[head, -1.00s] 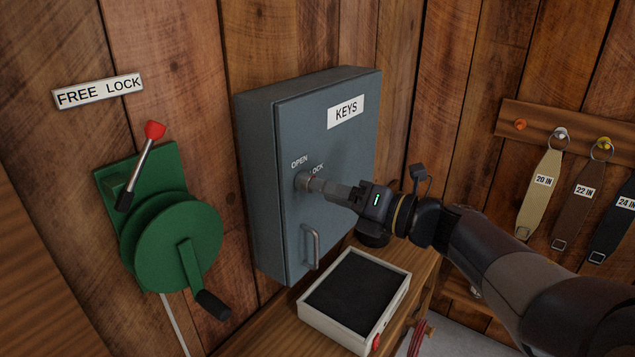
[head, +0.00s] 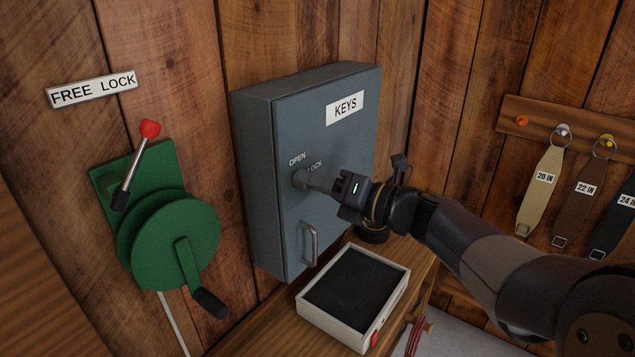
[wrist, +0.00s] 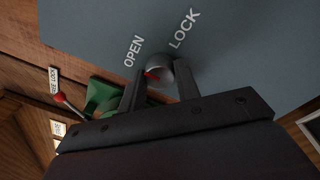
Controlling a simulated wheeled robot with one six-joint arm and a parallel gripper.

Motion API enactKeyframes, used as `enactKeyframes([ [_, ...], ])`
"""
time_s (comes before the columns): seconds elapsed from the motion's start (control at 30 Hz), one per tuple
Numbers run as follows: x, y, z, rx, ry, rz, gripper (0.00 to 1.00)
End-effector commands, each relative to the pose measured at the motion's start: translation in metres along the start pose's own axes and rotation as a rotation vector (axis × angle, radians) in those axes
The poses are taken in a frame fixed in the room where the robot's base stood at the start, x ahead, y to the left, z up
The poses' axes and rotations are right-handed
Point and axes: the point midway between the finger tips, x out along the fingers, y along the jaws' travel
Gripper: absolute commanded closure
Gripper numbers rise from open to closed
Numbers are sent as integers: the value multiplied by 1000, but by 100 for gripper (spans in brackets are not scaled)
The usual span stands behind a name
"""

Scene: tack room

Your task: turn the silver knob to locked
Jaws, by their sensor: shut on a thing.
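The silver knob (wrist: 159,73) sits on the front of the grey-blue key cabinet (head: 343,150), under the printed words OPEN (wrist: 133,50) and LOCK (wrist: 184,29). My gripper (head: 308,181) reaches it from the right. In the wrist view, my gripper's two fingers (wrist: 158,78) lie on either side of the knob, shut on it.
A cabinet handle (head: 308,245) is below the knob. An open tray with a dark lining (head: 392,293) stands on the wooden bench beneath. A green winch (head: 178,245) with a red-tipped lever (head: 150,129) is on the wall at left. Straps (head: 541,190) hang at right.

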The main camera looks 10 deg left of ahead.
Motion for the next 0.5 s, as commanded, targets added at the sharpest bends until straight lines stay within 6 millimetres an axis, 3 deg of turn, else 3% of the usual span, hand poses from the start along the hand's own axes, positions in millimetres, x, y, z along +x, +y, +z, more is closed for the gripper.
enactKeyframes([
  [0.17,0,0,0,0,0,-1,92],
  [0.5,0,-1,-1,54,-3,3,92],
])
